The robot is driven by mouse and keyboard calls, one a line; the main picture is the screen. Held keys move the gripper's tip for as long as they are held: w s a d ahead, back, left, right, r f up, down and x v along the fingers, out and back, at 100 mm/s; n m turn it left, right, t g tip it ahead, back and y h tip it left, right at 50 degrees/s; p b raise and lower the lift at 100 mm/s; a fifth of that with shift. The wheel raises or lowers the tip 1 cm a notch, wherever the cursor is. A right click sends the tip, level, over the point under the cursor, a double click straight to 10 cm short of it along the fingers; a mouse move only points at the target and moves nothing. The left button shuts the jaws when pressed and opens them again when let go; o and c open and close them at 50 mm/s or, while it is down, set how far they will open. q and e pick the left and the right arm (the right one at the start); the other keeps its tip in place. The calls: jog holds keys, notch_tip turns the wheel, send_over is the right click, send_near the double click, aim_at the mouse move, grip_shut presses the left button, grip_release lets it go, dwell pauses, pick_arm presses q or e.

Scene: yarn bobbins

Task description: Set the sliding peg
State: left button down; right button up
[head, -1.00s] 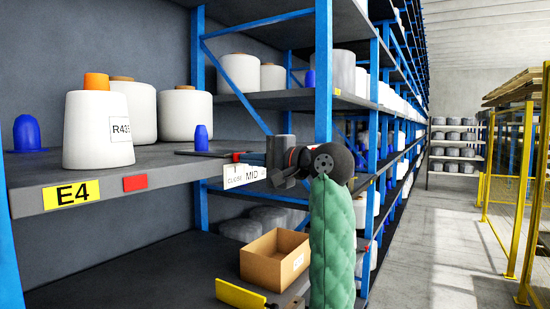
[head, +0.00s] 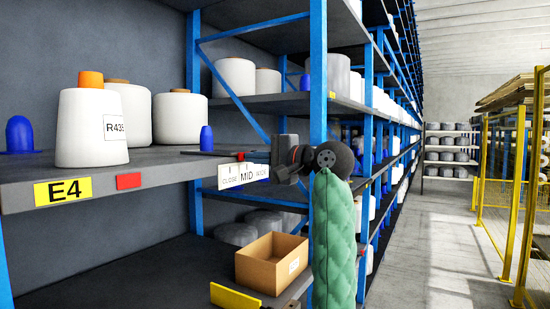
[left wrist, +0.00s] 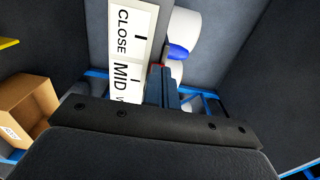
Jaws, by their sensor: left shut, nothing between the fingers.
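The sliding peg (head: 206,138) is blue and stands upright on a dark strip on the upper shelf, right of the bobbins. It also shows in the left wrist view (left wrist: 177,52). A red marker (head: 240,156) sits at the shelf edge, between CLOSE and MID on the white scale (head: 232,179). The scale also shows in the left wrist view (left wrist: 118,50). My left gripper (head: 262,158) is shut and empty, just right of the red marker; contact is unclear. Its fingers (left wrist: 162,90) point along the shelf edge. My right gripper is not in view.
A second blue peg (head: 20,134) stands at far left. A white bobbin with an orange cap (head: 85,130) and two more stand between the pegs. An open cardboard box (head: 265,270) is on the lower shelf. A blue upright (head: 318,70) rises behind my left arm.

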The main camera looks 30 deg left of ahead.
pick_arm(q)
jog(key=shift+w+b, duration=1)
jog(key=shift+w, duration=3.35)
jog(key=s+d+b, duration=0.2)
jog(key=d+b, duration=0.2)
jog(key=d, duration=0.4)
jog(key=shift+d+b, duration=0.3)
